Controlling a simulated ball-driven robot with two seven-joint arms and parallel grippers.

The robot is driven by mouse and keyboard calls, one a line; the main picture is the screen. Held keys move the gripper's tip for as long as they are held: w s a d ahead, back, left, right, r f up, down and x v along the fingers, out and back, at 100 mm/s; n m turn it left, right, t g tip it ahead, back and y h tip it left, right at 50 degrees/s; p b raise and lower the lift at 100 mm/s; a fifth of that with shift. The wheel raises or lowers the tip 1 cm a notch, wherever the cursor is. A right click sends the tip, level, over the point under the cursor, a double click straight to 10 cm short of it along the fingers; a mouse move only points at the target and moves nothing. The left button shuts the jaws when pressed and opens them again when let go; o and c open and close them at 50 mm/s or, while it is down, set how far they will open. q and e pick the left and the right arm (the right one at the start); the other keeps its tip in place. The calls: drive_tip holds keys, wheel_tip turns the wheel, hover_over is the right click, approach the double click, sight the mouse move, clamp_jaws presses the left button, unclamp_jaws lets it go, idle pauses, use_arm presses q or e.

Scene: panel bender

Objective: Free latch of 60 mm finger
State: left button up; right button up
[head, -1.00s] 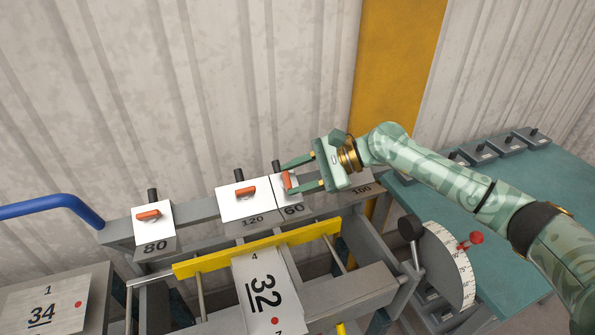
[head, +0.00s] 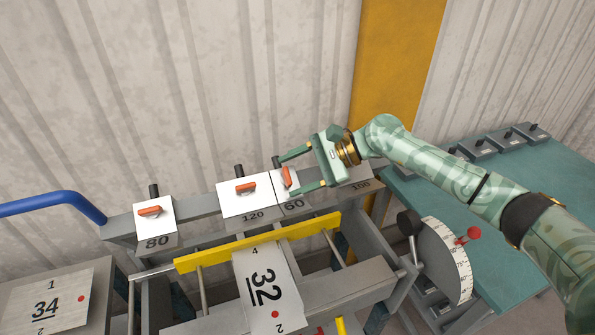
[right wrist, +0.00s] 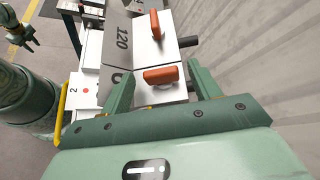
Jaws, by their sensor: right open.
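The 60 mm finger (head: 293,203) stands on the machine's rail, right against the 120 finger. Its red latch handle (head: 287,177) is on its white top, and the handle also shows in the right wrist view (right wrist: 162,76). My right gripper (head: 290,174) is open, its two fingers apart on either side of this latch. In the right wrist view the handle lies between the fingertips with gaps, and I see no grip on it. The finger's number is mostly hidden there. My left gripper (right wrist: 25,42) shows small at the upper left of the right wrist view; its jaw state is unclear.
The 120 finger (head: 262,205) and the 80 finger (head: 165,225) have red latches too. A 160 finger (head: 361,186) is partly behind my right gripper. A yellow bar (head: 220,252) runs in front. The corrugated wall (head: 200,90) rises behind.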

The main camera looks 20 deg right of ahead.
drive_tip(key=v, duration=1.6)
drive_tip(key=shift+d+r+b, duration=0.15)
drive_tip(key=shift+b, duration=0.25)
